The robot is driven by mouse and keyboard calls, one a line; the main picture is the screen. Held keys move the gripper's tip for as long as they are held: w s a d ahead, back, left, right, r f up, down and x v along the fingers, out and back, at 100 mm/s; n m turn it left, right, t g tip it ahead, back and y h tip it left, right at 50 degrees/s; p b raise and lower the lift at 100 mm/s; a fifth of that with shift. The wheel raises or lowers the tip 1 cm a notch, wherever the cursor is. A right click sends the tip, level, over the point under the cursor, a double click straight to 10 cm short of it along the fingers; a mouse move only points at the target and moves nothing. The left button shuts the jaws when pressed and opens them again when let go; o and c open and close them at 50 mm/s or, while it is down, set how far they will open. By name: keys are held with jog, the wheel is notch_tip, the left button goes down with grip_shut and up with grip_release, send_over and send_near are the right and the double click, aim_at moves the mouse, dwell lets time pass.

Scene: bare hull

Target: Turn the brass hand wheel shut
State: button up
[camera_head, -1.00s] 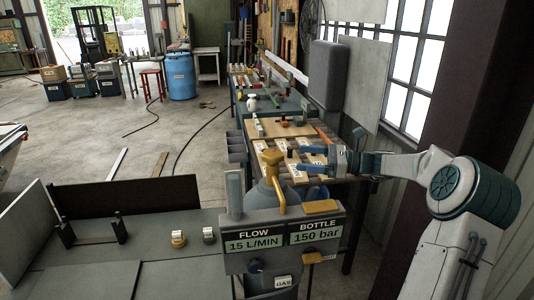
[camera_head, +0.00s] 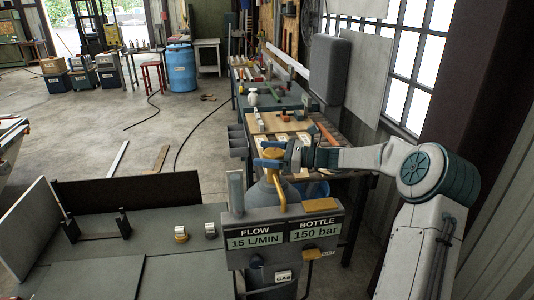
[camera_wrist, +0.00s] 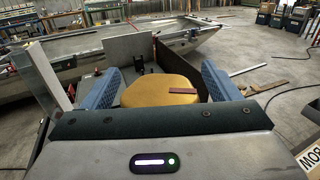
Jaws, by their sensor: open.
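The brass hand wheel (camera_head: 271,154) sits on top of the grey gas bottle (camera_head: 262,194), behind the gauge box. In the wrist view the wheel (camera_wrist: 150,92) is a rounded yellow-brass disc with a red-brown strip across its top. My gripper (camera_head: 262,153) reaches in from the right at wheel height. Its blue fingers are apart, one on each side of the wheel, which also shows between them in the wrist view. The fingers partly hide the wheel in the head view. I cannot tell whether either finger touches it.
The gauge box (camera_head: 282,236) reads FLOW 15 L/MIN and BOTTLE 150 bar, in front of the bottle. A long workbench (camera_head: 280,98) with tools runs behind. A dark bench (camera_head: 160,245) with small fittings lies at left. Open concrete floor is beyond it.

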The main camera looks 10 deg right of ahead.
jog(key=c, duration=1)
